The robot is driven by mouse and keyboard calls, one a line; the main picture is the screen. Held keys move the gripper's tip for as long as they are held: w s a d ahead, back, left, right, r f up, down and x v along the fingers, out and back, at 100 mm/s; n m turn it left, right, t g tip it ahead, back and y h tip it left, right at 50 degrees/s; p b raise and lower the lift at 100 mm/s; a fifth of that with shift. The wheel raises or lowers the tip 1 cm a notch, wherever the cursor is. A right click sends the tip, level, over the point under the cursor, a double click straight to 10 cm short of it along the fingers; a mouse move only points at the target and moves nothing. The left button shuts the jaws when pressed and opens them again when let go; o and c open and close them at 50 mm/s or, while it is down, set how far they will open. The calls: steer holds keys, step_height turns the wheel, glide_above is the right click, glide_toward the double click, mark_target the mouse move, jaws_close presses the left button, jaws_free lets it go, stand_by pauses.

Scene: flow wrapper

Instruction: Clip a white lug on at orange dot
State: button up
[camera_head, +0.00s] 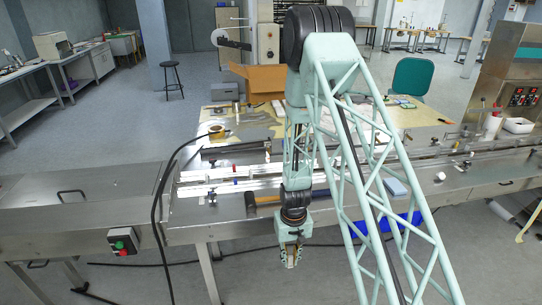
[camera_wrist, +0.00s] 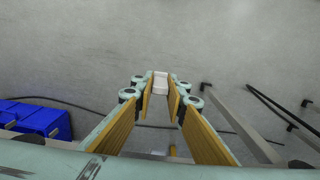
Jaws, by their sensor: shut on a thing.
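My gripper (camera_head: 290,260) hangs past the front edge of the machine bed, over the floor. In the wrist view my gripper (camera_wrist: 161,95) has its yellow-padded fingers closed on a small white lug (camera_wrist: 160,78), which sits between the fingertips. The lug is not distinct in the head view. White rails (camera_head: 215,188) run along the flow wrapper bed, left of my arm, with small red and blue marks on them. I cannot make out an orange dot for certain.
A steel bed (camera_head: 80,195) extends left, with a red-green button box (camera_head: 122,241) on its front. A black cable crosses it. A blue bin (camera_wrist: 38,120) lies below. A cardboard box (camera_head: 262,80) stands behind. The floor under my gripper is mostly clear.

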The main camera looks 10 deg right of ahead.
steer(key=shift+r, duration=0.15)
steer(key=w+a+r+n+p, duration=0.25)
steer(key=r+p, duration=0.25)
steer(key=r, duration=0.3)
steer(key=w+a+r+n+p, duration=0.2)
steer(key=w+a+r+p, duration=0.2)
steer(key=r, duration=0.4)
steer(key=w+a+r+n+p, duration=0.3)
steer(key=r+p, duration=0.2)
steer(key=r, duration=0.3)
steer(key=w+d+n+b, duration=0.1)
steer(key=w, duration=0.3)
steer(key=w+d+n+b, duration=0.1)
steer(key=w+n, duration=0.1)
steer(key=w, duration=0.3)
steer(key=w+d+n+b, duration=0.1)
steer(key=w+n+b, duration=0.1)
steer(key=w, duration=0.3)
steer(key=shift+w+d, duration=0.25)
steer(key=shift+d, duration=0.1)
steer(key=w+d+r+n+b, duration=0.1)
steer(key=w+d+n+b, duration=0.2)
steer(key=w, duration=0.8)
steer(key=shift+w+d+r+n+b, duration=0.3)
steer(key=shift+d+r+n, duration=0.1)
steer(key=shift+d+n, duration=0.9)
steer(key=shift+d, duration=0.15)
steer(key=shift+f, duration=0.2)
steer(key=shift+f+b, duration=1.55)
steer(key=shift+f, duration=2.5)
